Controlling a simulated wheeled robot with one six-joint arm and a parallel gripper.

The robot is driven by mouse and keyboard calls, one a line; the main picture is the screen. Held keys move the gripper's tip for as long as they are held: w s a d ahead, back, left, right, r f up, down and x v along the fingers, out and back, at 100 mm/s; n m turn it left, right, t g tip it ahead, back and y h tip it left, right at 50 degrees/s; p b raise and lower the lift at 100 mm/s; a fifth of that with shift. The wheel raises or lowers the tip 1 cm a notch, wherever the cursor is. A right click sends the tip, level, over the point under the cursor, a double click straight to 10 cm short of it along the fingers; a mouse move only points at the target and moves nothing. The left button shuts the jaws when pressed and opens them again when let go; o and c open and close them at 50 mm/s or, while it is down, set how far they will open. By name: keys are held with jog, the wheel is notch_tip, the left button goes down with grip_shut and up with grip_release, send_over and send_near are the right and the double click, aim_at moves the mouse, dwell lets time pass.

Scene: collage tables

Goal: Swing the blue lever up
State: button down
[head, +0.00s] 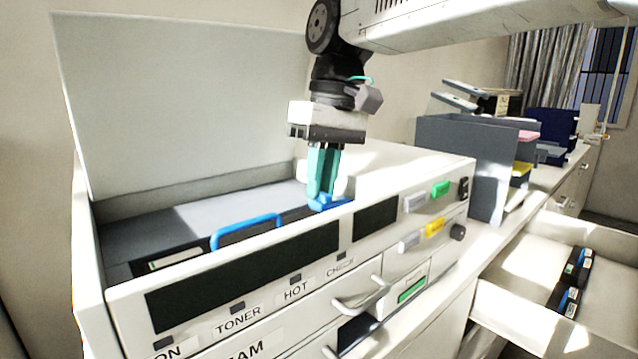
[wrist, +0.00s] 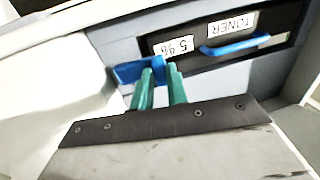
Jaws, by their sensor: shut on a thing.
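The blue lever (head: 333,203) sits at the right end of the printer's open top bay, just behind the front panel. My gripper (head: 322,198) comes down on it from above, its green fingers shut on the lever. In the wrist view, the lever (wrist: 138,70) lies at the fingertips of my gripper (wrist: 158,68), with its left part sticking out past them. The fingers hide part of the lever. Its exact angle is hard to tell.
A toner cartridge with a blue handle (head: 246,230) lies in the bay left of the lever. The raised lid (head: 180,100) stands behind. Grey trays (head: 465,150) stand right of the printer. An open drawer (head: 540,315) at right holds dark cartridges (head: 577,267).

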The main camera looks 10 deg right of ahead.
aim_at(341, 197)
jog(key=g+y, duration=0.1)
jog(key=w+d+r+y, duration=0.1)
jog(key=shift+d+g+y, duration=0.3)
jog(key=shift+g+y, duration=0.1)
jog(key=shift+w+d+r+g+y, duration=0.2)
jog(key=shift+w+d+g+y, duration=0.15)
jog(key=shift+g+y, duration=0.35)
jog(key=shift+w+d+r+g+y, duration=0.2)
jog(key=shift+d+g+y, duration=0.25)
jog(key=shift+y, duration=0.45)
jog(key=c, duration=1.4)
grip_release()
jog(key=shift+v, duration=3.95)
jog(key=shift+f, duration=0.1)
